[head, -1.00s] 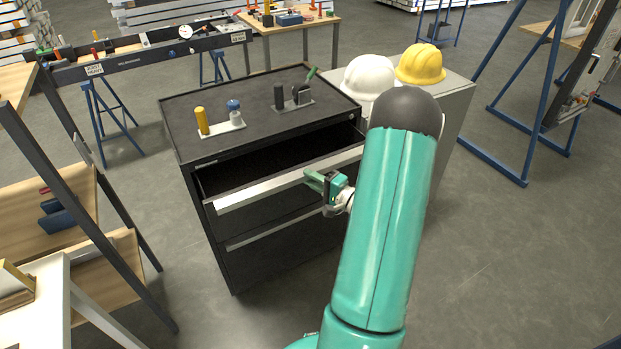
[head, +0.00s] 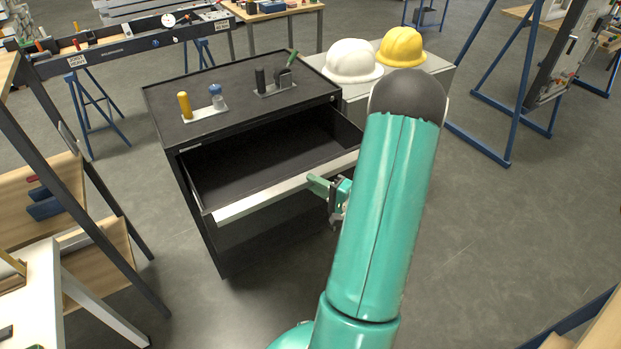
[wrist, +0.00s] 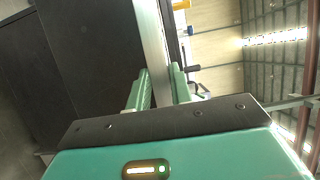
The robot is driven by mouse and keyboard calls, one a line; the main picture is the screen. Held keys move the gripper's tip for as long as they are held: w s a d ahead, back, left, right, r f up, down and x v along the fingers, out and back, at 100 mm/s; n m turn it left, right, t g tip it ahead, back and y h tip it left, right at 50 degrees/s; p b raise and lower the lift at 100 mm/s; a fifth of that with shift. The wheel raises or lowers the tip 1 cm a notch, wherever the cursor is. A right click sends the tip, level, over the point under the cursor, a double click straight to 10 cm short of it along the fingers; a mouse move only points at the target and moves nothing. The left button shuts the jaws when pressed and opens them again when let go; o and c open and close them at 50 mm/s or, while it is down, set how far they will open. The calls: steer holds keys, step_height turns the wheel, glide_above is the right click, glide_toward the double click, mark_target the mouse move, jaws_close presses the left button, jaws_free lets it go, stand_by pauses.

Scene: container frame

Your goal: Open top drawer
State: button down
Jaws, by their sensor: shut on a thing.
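The top drawer (head: 262,158) of the black cabinet (head: 213,246) is pulled well out, and its dark, empty inside shows in the head view. Its front carries a long silver edge handle (head: 260,200), which also crosses the wrist view (wrist: 153,50). My gripper (head: 323,186) is at the right part of this handle. In the wrist view its green fingers (wrist: 160,88) lie on both sides of the silver edge, shut on it. My arm hides the right end of the drawer front in the head view.
White (head: 352,60) and yellow (head: 402,46) helmets sit on a grey cabinet behind. A wooden bench (head: 50,190) stands at left. Floor in front of the cabinet is clear.

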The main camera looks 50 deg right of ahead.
steer(key=shift+s+a+f, duration=0.2)
steer(key=shift+s+a, duration=0.05)
steer(key=shift+s, duration=0.4)
steer(key=shift+s+a+f, duration=0.15)
steer(key=shift+s+a, duration=0.1)
steer(key=shift+s, duration=0.4)
steer(key=c, duration=1.3)
jaws_free()
steer(key=shift+d+r, duration=0.1)
steer(key=shift+r, duration=0.05)
steer(key=s, duration=0.4)
steer(key=s+d, duration=0.1)
steer(key=s, duration=0.8)
steer(key=shift+s+d, duration=0.25)
steer(key=shift+s, duration=0.1)
